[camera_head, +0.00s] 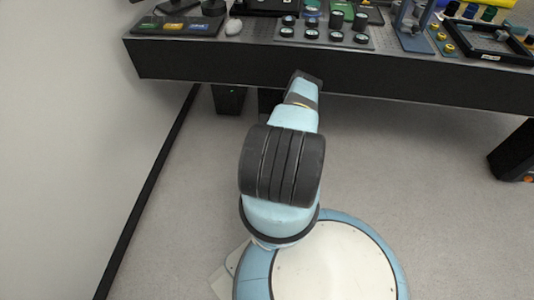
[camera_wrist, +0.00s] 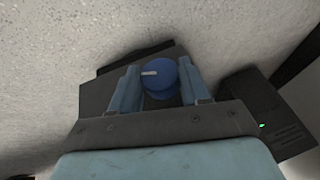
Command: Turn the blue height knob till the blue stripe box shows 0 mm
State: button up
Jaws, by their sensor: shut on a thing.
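In the wrist view, the round blue knob (camera_wrist: 160,84) sits between the two light-blue fingers of my gripper (camera_wrist: 158,68). The gripper is shut on the knob, with a finger on each side. A short white mark on the knob points left. The knob is in front of a dark housing (camera_wrist: 98,92). In the head view, my arm reaches to the table's front edge; its fingers and the knob are hidden. A dark panel (camera_head: 155,34) at the table's left end carries green, yellow and blue boxes. The blue box (camera_head: 198,27) is too small to read.
The dark-fronted table (camera_head: 200,66) crosses the top of the head view. A tray of dark round parts (camera_head: 325,40) and a blue-grey stand (camera_head: 412,38) are on it. In the wrist view, a dark box with a green light (camera_wrist: 262,126) stands at right. Open floor surrounds my base.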

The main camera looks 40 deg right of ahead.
jog(key=shift+t, duration=0.3)
dwell(0.5)
jog(key=o, duration=1)
jog(key=shift+o, duration=0.2)
jog(key=v, duration=1.3)
jog(key=shift+s+r, duration=0.2)
jog(key=shift+r, duration=0.15)
jog(key=shift+d, duration=0.15)
